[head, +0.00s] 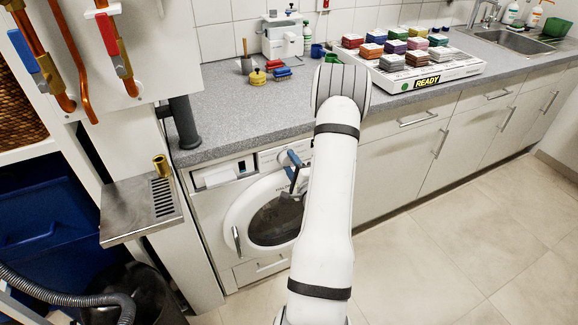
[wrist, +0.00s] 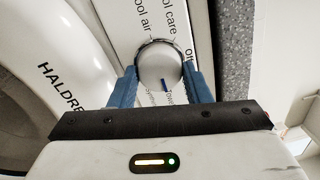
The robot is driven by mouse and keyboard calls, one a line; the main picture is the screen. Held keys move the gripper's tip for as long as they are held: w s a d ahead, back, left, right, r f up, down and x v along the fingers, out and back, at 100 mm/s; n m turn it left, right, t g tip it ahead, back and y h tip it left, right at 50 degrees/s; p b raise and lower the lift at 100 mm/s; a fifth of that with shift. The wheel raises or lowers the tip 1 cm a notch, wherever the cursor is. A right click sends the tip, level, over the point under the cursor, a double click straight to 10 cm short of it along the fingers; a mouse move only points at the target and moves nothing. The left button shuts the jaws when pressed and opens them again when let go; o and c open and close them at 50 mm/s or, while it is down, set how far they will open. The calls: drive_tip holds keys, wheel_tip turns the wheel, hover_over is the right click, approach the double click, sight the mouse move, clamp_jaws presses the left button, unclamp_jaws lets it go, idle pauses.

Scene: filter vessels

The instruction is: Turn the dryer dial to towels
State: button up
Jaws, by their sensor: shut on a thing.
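The dryer (head: 213,205) stands under the grey counter, its round door closed. In the wrist view its dial (wrist: 159,62) is a round silver knob with a dark mark at its lower edge. The mark points toward partly hidden labels that seem to read "Synthe..." and "Towe...". "Off", "cool air" and a label ending in "ool care" are printed around the upper part. My gripper (wrist: 160,72) has its blue fingers on both sides of the dial and is shut on it.
The counter (head: 222,122) above carries brushes, a white machine (head: 284,38) and a box of coloured blocks (head: 425,76). A metal drip tray (head: 128,212) juts out at left. The tiled floor (head: 440,235) at right is clear.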

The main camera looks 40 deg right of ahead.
drive_tip(key=shift+w+r, duration=0.1)
drive_tip(key=shift+r, duration=0.05)
drive_tip(key=o, duration=1)
drive_tip(key=v, duration=0.8)
drive_tip(key=shift+w+b, duration=0.1)
drive_tip(key=shift+b, duration=0.3)
